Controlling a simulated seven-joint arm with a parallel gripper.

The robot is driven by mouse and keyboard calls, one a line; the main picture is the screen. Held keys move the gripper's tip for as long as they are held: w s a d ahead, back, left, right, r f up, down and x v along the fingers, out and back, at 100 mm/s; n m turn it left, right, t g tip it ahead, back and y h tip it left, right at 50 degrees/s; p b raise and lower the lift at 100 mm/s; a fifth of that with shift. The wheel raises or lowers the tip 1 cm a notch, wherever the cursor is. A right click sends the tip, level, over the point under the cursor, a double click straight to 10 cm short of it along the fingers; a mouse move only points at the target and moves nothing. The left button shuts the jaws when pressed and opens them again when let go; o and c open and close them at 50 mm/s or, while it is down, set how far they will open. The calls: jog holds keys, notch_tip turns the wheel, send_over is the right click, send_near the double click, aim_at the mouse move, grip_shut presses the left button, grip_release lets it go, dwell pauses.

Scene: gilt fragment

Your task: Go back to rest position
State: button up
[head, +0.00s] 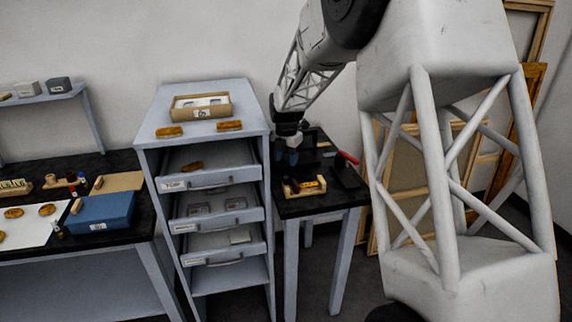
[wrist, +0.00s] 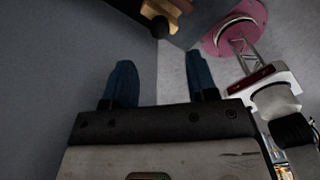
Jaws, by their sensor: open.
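My gripper (head: 287,155) hangs just right of the grey drawer cabinet in the head view, above or in front of the small black-topped table; its exact height is hard to tell. In the wrist view its two blue fingers (wrist: 163,85) stand apart with nothing between them. A gilt fragment (head: 312,186) lies in a small wooden holder on the black-topped table (head: 325,203), below the gripper. More gilt pieces lie on the cabinet top (head: 169,132) and in the open top drawer (head: 192,166).
The drawer cabinet (head: 150,146) has several drawers pulled out, close to my gripper's left. A box (head: 182,109) sits on its top. A red-handled tool (head: 347,158) stands on the small table. Wooden frames (head: 532,105) lean at the right wall. A workbench with a blue box (head: 101,213) is left.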

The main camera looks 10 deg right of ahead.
jog(key=shift+s+r, duration=0.1)
dwell(0.4)
jog(key=shift+s+r, duration=0.1)
jog(key=shift+s, duration=0.1)
jog(key=s+a+r+m, duration=0.1)
jog(key=s+r+m, duration=0.35)
jog(key=s, duration=0.35)
jog(key=s+r+m+t, duration=0.1)
jog(key=s+r+m, duration=0.35)
jog(key=s, duration=0.35)
jog(key=s+a+r+m, duration=0.1)
jog(key=s+r+m, duration=0.35)
jog(key=s, duration=0.35)
jog(key=s+f+m+t, duration=0.1)
jog(key=s+f+m, duration=0.1)
jog(key=s+m, duration=1.2)
jog(key=s+a, duration=0.1)
jog(key=s, duration=1)
jog(key=shift+t, duration=0.3)
